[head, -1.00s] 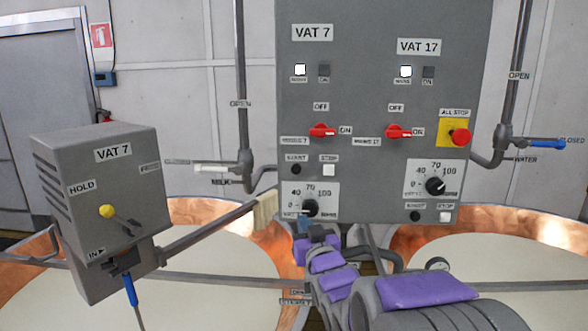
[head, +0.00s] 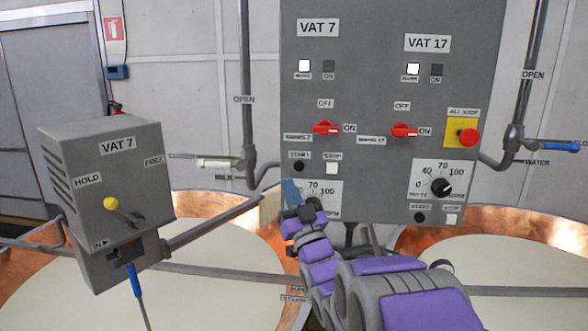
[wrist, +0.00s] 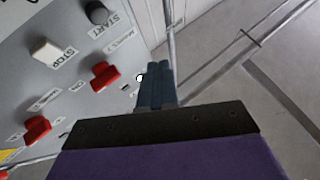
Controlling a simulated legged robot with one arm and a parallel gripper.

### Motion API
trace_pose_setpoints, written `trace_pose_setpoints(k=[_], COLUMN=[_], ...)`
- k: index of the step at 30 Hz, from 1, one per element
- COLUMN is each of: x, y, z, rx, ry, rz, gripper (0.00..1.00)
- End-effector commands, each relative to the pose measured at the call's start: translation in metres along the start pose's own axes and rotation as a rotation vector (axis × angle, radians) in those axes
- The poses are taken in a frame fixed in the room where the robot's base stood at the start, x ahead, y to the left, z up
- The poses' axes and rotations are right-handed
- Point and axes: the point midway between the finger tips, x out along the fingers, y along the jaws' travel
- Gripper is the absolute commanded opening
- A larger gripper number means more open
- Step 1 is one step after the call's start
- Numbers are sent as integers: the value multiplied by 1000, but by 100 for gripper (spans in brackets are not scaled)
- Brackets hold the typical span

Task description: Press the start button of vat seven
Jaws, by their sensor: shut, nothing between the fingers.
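The grey control panel (head: 380,90) has a VAT 7 column on its left. The vat seven start button (head: 299,167) is a small black round button under a START label. It also shows in the wrist view (wrist: 97,13) at the upper left. The white square stop button (head: 331,168) sits just right of it, and shows in the wrist view (wrist: 46,50). My gripper (head: 291,190) is shut and empty, its bluish fingers just below the start button. In the wrist view the closed fingers (wrist: 160,85) point up, right of the button. Contact is not visible. My gripper hides part of the vat seven dial.
Red rotary switches (head: 326,128) (head: 403,131) sit above the buttons. A red all-stop button (head: 467,138) on yellow is at the right. A VAT 7 box (head: 110,200) with a yellow-knobbed lever stands left. Pipes flank the panel; copper vats (head: 200,260) lie below.

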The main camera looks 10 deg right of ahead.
Motion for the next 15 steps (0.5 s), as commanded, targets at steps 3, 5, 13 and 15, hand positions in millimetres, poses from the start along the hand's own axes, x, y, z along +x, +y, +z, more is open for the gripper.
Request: trace_pose_setpoints(k=[3,5,13,15], x=[1,3,20,28], y=[6,9,18,21], z=[1,1,15,19], rx=[0,1,-1,-2], ry=[0,1,-3,0], rz=[3,4,3,2], gripper=[0,0,0,0])
